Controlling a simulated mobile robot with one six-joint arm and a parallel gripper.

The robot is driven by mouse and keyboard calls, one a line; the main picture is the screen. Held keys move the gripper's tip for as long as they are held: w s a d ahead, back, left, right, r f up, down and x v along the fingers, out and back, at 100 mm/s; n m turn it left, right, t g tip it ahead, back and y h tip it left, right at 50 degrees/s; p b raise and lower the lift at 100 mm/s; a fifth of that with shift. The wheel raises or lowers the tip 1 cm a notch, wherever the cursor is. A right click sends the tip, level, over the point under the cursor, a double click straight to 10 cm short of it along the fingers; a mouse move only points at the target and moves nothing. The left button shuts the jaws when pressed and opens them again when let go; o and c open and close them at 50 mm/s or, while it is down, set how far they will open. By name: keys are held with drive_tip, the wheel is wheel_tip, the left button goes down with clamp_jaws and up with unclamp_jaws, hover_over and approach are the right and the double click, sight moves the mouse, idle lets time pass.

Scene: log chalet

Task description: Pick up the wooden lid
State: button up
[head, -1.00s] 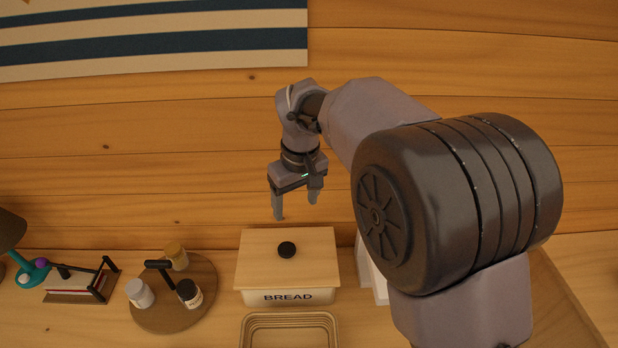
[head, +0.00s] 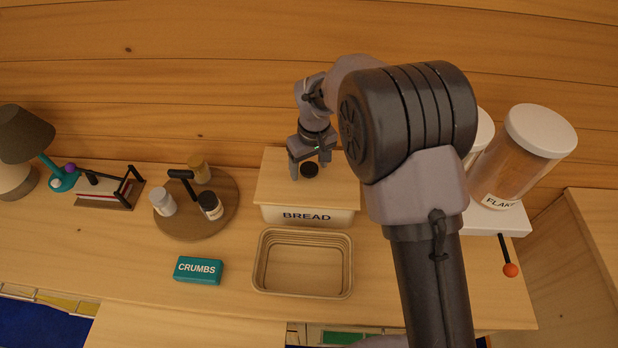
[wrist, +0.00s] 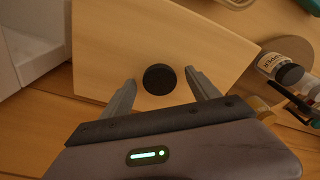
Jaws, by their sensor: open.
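The wooden lid (head: 280,184) is a pale rectangular board with a round black knob (head: 309,170). It lies on the white box marked BREAD (head: 330,216). My gripper (head: 310,173) is open over the lid, with its fingers pointing down around the knob in the head view. In the wrist view the lid (wrist: 120,60) fills the middle, and the knob (wrist: 159,79) shows between the two open fingertips of my gripper (wrist: 160,85), apart from both. How far the fingertips are above the lid is hard to tell.
A wicker basket (head: 260,268) stands in front of the bread box. A round wooden tray (head: 228,190) with jars is to the left, and a teal CRUMBS box (head: 199,270) lies nearer. Tall canisters (head: 522,150) stand right. The wooden wall is close behind.

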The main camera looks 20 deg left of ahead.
drive_tip(key=shift+r, duration=0.1)
drive_tip(key=shift+c, duration=0.4)
clamp_jaws()
drive_tip(key=shift+r, duration=0.1)
